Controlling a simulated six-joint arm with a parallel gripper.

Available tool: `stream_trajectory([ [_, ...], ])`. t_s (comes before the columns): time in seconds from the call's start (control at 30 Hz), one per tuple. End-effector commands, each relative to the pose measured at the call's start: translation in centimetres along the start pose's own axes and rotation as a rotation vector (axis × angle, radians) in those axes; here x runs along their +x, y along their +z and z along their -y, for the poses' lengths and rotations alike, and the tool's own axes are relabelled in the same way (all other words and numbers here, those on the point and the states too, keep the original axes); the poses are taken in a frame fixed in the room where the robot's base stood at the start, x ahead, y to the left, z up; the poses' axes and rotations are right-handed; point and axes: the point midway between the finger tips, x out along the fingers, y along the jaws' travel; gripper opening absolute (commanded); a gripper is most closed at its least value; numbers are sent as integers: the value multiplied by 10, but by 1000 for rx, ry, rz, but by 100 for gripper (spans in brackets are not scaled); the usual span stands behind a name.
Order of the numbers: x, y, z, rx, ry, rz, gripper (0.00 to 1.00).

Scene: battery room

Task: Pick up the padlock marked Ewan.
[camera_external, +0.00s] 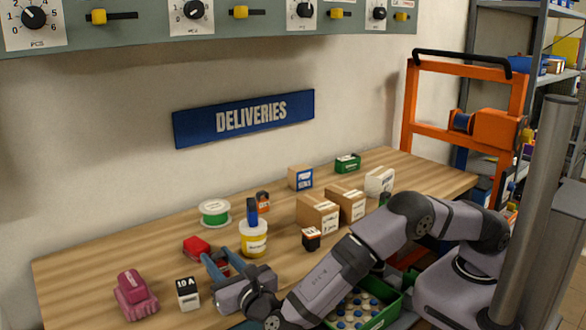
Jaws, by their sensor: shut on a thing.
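My gripper (222,264), with blue-grey fingers, is low over the front left of the wooden table. No marking that reads Ewan is legible in this view.
A white box marked 10 A (188,294) and a maroon thing (135,297) stand left of my gripper. A yellow-and-white tub (253,240) is close behind it. Cardboard boxes (317,213) stand farther right. A green crate (385,316) with several round-topped items is beneath my arm.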

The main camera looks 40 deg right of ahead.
Motion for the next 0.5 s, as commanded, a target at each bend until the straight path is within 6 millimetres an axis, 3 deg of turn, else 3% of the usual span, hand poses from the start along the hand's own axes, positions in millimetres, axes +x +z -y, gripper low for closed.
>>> stream_trajectory([
  [0.27, 0, 24, 0, 4, 0, 1, 6],
  [0.5, 0, 75, 0, 8, 0, 2, 6],
])
